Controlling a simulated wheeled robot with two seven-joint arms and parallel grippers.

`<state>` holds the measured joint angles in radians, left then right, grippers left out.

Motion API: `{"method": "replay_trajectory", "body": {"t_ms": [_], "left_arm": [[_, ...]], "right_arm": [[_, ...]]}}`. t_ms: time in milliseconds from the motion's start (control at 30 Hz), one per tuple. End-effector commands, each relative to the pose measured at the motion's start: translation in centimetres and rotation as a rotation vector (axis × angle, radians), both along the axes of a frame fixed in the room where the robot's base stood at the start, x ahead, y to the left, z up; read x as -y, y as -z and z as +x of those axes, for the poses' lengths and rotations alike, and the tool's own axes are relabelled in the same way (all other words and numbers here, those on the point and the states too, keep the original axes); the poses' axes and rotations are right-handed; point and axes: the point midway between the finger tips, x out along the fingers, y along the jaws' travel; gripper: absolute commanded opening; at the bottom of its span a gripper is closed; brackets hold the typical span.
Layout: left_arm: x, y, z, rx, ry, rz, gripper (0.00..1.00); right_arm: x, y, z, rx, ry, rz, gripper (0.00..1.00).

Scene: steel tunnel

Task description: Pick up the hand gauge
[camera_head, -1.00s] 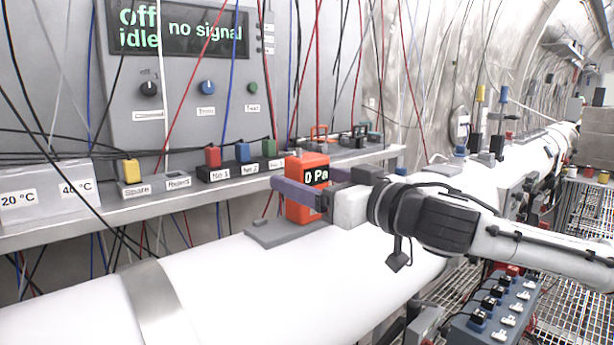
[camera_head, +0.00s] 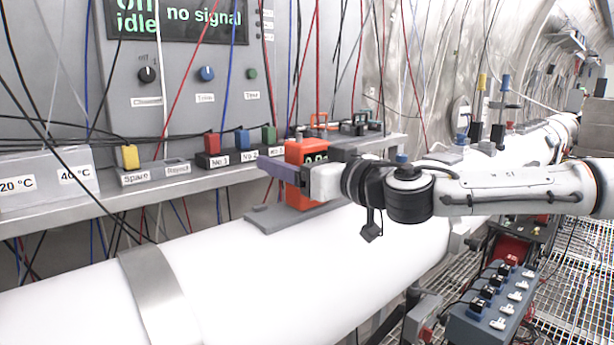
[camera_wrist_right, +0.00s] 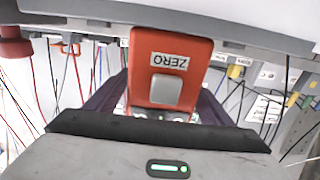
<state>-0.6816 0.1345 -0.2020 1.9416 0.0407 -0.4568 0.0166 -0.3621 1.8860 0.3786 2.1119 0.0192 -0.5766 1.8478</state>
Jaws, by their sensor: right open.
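The hand gauge is an orange box (camera_head: 305,152) with a dark display, standing upright on a grey plate (camera_head: 265,221) on top of the white pipe. In the right wrist view the gauge (camera_wrist_right: 168,50) shows a ZERO label and a grey button. My right gripper (camera_head: 283,168) comes in from the right, and its purple finger crosses in front of the gauge. In the wrist view its two purple fingers lie apart on either side of the gauge's lower part. It is open; whether a finger touches the gauge cannot be told. My left gripper is not in view.
A grey shelf (camera_head: 60,213) behind the pipe carries coloured plugs and labelled blocks. Many thin cables hang in front of the grey control panel (camera_head: 180,95). A blue box of switches (camera_head: 492,312) stands at the lower right.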

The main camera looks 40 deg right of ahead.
Motion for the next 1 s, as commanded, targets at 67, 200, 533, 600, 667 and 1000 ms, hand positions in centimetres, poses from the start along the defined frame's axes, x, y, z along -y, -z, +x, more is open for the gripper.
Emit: {"method": "replay_trajectory", "body": {"t_ms": [67,200,533,600,667,1000], "left_arm": [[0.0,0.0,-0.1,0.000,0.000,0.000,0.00],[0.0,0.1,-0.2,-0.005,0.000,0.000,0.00],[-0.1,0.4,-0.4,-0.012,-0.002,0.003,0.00],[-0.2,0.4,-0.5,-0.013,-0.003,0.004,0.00],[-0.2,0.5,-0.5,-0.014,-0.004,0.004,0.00],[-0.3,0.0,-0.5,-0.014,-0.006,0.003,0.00]], "right_arm": [[0.0,0.0,0.2,0.000,0.000,0.001,0.75],[0.0,0.0,0.1,0.001,0.000,0.002,0.75],[0.0,0.0,0.1,0.000,0.000,0.001,0.29],[0.0,-0.1,0.1,0.003,0.000,0.001,0.24],[0.0,-0.1,0.1,0.003,0.000,0.000,0.24],[-0.1,-3.1,0.1,0.008,-0.001,-0.001,0.24]]}}
